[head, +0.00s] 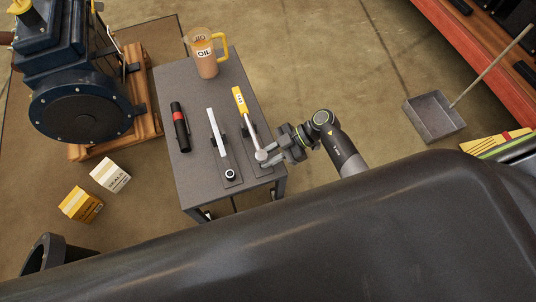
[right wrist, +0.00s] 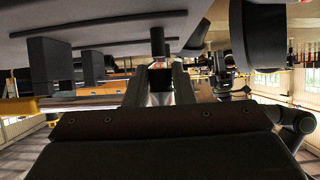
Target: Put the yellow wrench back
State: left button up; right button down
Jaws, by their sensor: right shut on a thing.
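The yellow wrench (head: 240,101) has a yellow handle and a bright metal shaft, and lies lengthwise over the right side of the grey cart top (head: 205,88). A dark holder plate (head: 262,170) with dark uprights is under and around its lower end. My right gripper (head: 266,156) comes in from the right and is shut on the wrench's metal end. The fingers hide part of that end; I cannot tell whether the wrench rests on the uprights. In the right wrist view my two fingers (right wrist: 163,88) stand close together, with dark blocks nearby. My left gripper is not in view.
A white-handled wrench (head: 217,132) lies on a neighbouring dark plate. A black and red flashlight (head: 180,127) lies left of it. An orange oil jug (head: 205,58) stands at the cart's far end. A blue machine (head: 80,105) stands left of the cart.

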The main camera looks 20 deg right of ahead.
jog(key=shift+f+b, duration=0.65)
jog(key=shift+f, duration=0.35)
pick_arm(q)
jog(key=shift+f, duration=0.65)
pick_arm(e)
jog(key=c, duration=1.1)
grip_release()
jog(key=shift+c, duration=0.2)
jog(key=p+v, duration=0.1)
jog(key=v, duration=0.2)
jog(key=shift+r, duration=0.1)
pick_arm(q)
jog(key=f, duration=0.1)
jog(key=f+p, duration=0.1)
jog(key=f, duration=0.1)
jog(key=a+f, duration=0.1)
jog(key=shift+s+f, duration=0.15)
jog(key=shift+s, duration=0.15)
pick_arm(e)
jog(key=v, duration=1.4)
jog(key=shift+d, duration=0.15)
jog(key=shift+w+r, duration=0.1)
